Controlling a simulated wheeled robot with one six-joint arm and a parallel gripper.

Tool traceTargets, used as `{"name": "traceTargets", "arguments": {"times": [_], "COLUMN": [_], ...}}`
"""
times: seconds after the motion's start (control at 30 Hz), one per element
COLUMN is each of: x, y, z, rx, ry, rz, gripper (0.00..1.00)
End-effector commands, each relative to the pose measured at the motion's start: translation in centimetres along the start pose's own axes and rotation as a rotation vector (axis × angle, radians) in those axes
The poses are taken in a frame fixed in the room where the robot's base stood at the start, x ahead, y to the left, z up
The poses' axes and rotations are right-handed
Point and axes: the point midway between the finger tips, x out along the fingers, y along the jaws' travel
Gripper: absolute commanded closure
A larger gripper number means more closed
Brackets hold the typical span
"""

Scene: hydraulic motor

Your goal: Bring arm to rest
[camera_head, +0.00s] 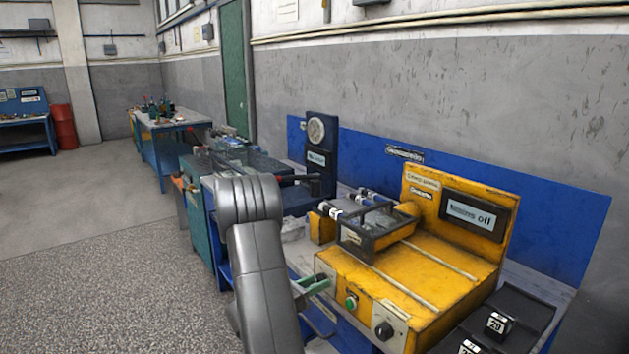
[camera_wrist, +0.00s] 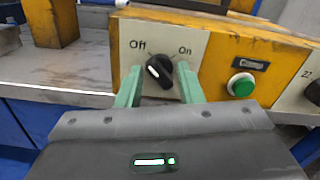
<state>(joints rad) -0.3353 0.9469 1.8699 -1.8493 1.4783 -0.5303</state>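My gripper (camera_wrist: 159,67) has two green fingers set apart, one on each side of a black knob (camera_wrist: 161,72). A gap shows beside the knob, and I cannot tell whether the fingertips touch the panel. The knob sits below "Off" and "On" labels, its white mark turned toward the "Off" side. In the head view my gripper (camera_head: 316,282) is at the front left of the yellow machine (camera_head: 420,270), its tips partly hidden. My grey arm (camera_head: 262,270) reaches up from the lower middle.
A green button (camera_wrist: 241,84) lies right of the knob. The machine's display (camera_head: 468,217) ends in "off". A gauge post (camera_head: 319,150) stands behind, with small number blocks (camera_head: 497,325) at the lower right. The floor (camera_head: 110,270) on the left is clear.

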Motion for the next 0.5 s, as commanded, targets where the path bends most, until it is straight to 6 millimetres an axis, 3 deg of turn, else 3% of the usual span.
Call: {"name": "traceTargets", "arguments": {"times": [0.5], "x": [-0.01], "y": [0.1], "z": [-0.23], "rx": [0.483], "ry": [-0.001], "rz": [0.0], "gripper": [0.66]}}
